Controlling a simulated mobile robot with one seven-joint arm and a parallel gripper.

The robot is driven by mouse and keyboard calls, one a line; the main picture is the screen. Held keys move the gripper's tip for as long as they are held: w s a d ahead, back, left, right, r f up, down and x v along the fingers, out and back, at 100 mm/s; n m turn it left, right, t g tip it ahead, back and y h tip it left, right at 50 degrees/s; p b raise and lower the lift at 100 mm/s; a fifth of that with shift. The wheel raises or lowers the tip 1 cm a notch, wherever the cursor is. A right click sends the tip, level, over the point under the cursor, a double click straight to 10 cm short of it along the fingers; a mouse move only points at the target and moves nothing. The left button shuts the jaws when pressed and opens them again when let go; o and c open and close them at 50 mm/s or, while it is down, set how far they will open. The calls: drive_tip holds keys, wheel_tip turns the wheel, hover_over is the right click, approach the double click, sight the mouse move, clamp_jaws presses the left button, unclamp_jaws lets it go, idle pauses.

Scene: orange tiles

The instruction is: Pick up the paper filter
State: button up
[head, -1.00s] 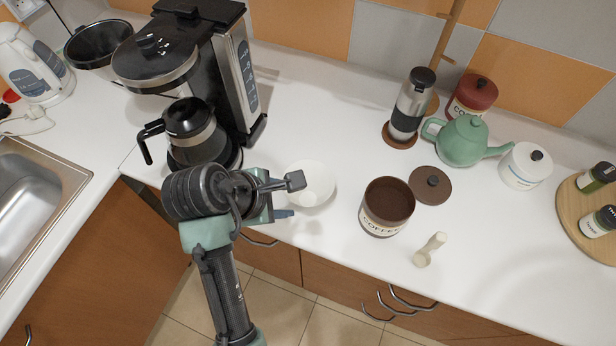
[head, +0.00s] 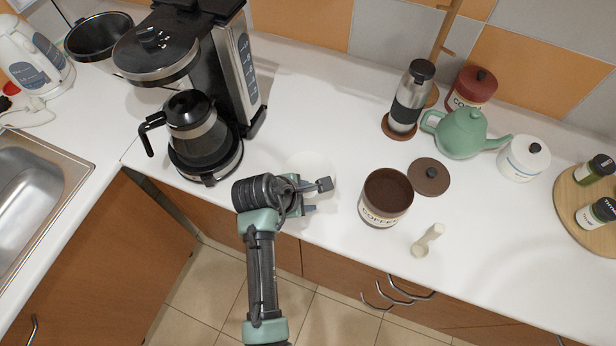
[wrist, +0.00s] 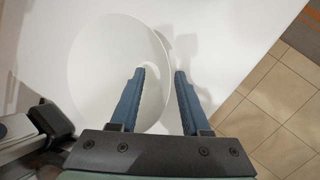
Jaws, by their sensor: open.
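The paper filter (head: 312,166) is a white, round, shallow piece on the white counter, in front of the coffee maker. It is hard to make out against the counter in the head view, where my gripper partly covers it. In the wrist view the filter (wrist: 105,65) shows large at the left. My gripper (head: 322,196) is at the filter's front edge, open and empty. In the wrist view its two blue fingers (wrist: 158,82) are apart, with the filter's right rim running between them. The left finger overlaps the filter; the right finger is beyond the rim. I cannot tell whether they touch it.
The coffee maker with its glass pot (head: 194,128) stands left of the filter. An open coffee canister (head: 371,212) stands to the right, with its lid (head: 428,177) and a pale scoop (head: 427,241) nearby. The counter's front edge is close to my gripper.

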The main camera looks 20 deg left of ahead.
drive_tip(key=shift+c, duration=0.4)
clamp_jaws()
